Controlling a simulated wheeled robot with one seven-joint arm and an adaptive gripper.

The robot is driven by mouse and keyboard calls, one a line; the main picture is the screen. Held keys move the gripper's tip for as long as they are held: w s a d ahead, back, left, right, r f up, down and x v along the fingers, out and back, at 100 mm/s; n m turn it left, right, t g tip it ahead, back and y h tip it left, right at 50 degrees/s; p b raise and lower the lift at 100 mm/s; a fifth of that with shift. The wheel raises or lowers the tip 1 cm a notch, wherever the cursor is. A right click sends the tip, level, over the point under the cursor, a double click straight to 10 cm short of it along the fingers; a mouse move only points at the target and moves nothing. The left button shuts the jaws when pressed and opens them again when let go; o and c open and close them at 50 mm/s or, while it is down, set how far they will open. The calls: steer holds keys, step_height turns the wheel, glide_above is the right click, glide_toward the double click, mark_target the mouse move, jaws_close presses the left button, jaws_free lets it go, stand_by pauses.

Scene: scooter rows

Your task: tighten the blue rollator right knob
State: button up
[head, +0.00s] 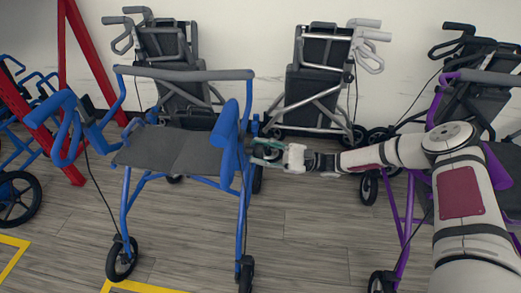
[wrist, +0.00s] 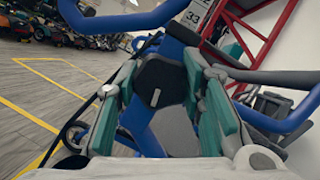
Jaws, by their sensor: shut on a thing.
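The blue rollator (head: 239,190) stands left of centre in the head view, with a dark grey seat and blue handles. My gripper (head: 256,149) reaches in from the right to its right-hand upright, just beside the blue handle. In the wrist view, the black knob (wrist: 158,84) with a pale grey mark on its face sits between my two teal fingers. The fingers are shut on its sides. The mark stands close to upright in that view. In the head view the knob is hidden by the handle and my fingers.
A purple rollator (head: 396,228) stands at the right, partly behind my arm. Grey rollators (head: 318,80) line the wall behind. A red post frame (head: 92,58) and another blue rollator (head: 17,178) are at the left. The floor between the blue and purple rollators is clear.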

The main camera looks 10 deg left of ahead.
steer(key=shift+f+m+t+y, duration=0.1)
steer(key=shift+m+t+y, duration=0.2)
steer(key=shift+m+t, duration=0.95)
steer(key=shift+m+g+p, duration=0.3)
steer(key=shift+m+g, duration=0.05)
steer(key=shift+m, duration=0.2)
steer(key=o, duration=1.2)
steer(key=shift+c, duration=0.2)
steer(key=shift+d, duration=0.1)
steer(key=s+v, duration=0.1)
steer(key=v, duration=1)
steer(key=shift+w+d+f, duration=0.2)
steer(key=shift+w+d, duration=0.2)
steer(key=shift+w, duration=0.1)
